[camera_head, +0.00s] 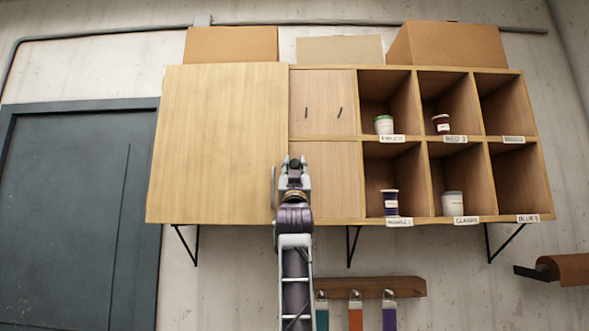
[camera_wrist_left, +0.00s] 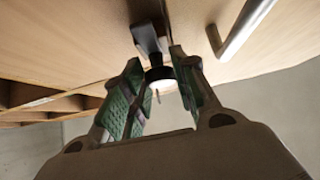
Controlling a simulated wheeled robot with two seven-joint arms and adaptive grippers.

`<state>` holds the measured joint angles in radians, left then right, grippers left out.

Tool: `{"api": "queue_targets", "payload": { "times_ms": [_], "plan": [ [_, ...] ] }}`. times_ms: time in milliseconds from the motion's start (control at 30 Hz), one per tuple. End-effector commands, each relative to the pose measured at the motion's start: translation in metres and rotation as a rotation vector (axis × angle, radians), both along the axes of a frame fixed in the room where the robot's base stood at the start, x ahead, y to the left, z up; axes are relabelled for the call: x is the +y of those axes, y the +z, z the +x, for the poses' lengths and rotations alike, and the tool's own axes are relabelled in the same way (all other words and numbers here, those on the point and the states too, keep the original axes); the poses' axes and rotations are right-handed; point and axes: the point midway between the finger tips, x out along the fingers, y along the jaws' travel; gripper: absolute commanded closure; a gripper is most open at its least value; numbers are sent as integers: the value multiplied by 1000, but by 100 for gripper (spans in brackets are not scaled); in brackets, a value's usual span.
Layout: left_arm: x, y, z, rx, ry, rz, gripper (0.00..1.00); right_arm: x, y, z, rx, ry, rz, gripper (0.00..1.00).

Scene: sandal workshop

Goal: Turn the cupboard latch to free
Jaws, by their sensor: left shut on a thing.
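The cupboard door (camera_head: 220,140) is a large pale wooden panel at the left of the wall unit, and it looks closed. Its metal bar handle (camera_head: 273,187) stands near the lower right edge; the handle also shows in the left wrist view (camera_wrist_left: 242,32). My left gripper (camera_head: 294,164) is just right of the handle, at the door's edge. In the left wrist view my left gripper (camera_wrist_left: 158,66) is shut on the dark latch (camera_wrist_left: 147,38), with the green-padded fingers either side of it. In the head view the gripper hides the latch. My right gripper is not in view.
Open cubbies (camera_head: 510,180) with jars and labels fill the right of the unit. Cardboard boxes (camera_head: 232,45) stand on top. Below hangs a wooden rack (camera_head: 370,287) with coloured tools. A dark door (camera_head: 70,210) is at the left.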

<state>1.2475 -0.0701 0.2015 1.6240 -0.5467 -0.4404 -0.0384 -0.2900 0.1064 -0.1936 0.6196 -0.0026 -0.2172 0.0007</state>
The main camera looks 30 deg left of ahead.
Motion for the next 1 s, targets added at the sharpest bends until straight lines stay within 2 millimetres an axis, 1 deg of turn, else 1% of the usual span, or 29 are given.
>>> {"api": "queue_targets", "payload": {
  "times_ms": [233, 267, 400, 767, 1000],
  "plan": [
    [0, 1, 0, -1, -1, 0, 96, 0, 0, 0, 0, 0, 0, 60],
    [0, 1, 0, -1, -1, 0, 68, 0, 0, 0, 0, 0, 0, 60],
    [0, 1, 0, -1, -1, 0, 50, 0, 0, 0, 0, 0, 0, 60],
    [0, 0, -1, -1, 0, 1, 50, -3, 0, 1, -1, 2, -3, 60],
    [-3, -5, -5, -1, 0, 1, 50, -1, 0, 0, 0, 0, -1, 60]
  ]
}}
